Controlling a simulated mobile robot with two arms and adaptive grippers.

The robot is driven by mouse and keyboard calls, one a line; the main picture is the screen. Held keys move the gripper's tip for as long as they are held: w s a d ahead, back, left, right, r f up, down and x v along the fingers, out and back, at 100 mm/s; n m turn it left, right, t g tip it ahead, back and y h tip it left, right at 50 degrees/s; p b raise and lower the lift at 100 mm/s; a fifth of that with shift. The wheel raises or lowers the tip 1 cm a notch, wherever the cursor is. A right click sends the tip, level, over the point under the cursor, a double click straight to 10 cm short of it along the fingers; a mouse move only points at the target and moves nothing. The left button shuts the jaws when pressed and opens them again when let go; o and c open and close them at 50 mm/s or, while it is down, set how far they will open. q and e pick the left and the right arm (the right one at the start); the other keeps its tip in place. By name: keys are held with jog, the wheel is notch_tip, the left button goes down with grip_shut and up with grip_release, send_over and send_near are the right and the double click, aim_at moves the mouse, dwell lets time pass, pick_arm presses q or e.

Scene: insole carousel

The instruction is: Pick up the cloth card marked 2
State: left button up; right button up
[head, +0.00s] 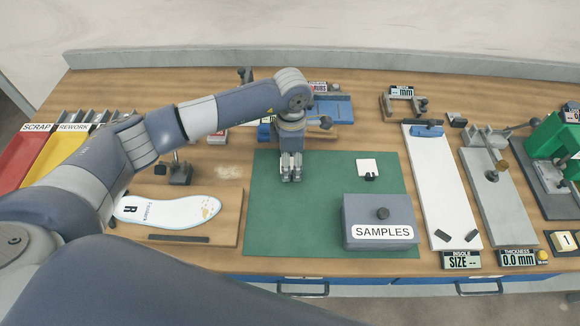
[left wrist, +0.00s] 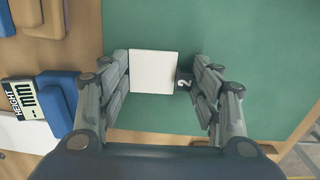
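The cloth card (head: 366,166) is a small white square lying on the green mat (head: 275,225). A black holder with a tag marked 2 (left wrist: 184,81) stands at its front edge; the mark is too small to read in the head view. My left gripper (head: 291,178) points down over the mat, left of the card and apart from it in the head view. In the left wrist view its fingers are spread and empty, and the card (left wrist: 153,72) shows between and beyond the fingertips. My right gripper is in neither view.
A grey SAMPLES box (head: 380,212) stands on the mat in front of the card. A white insole (head: 168,211) lies on a board at the left. Blue blocks and a height display (left wrist: 22,98) are behind the mat. A white measuring board (head: 438,185) lies to the right.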

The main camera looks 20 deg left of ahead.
pick_arm(q)
grip_shut()
jog(key=shift+r, duration=0.1)
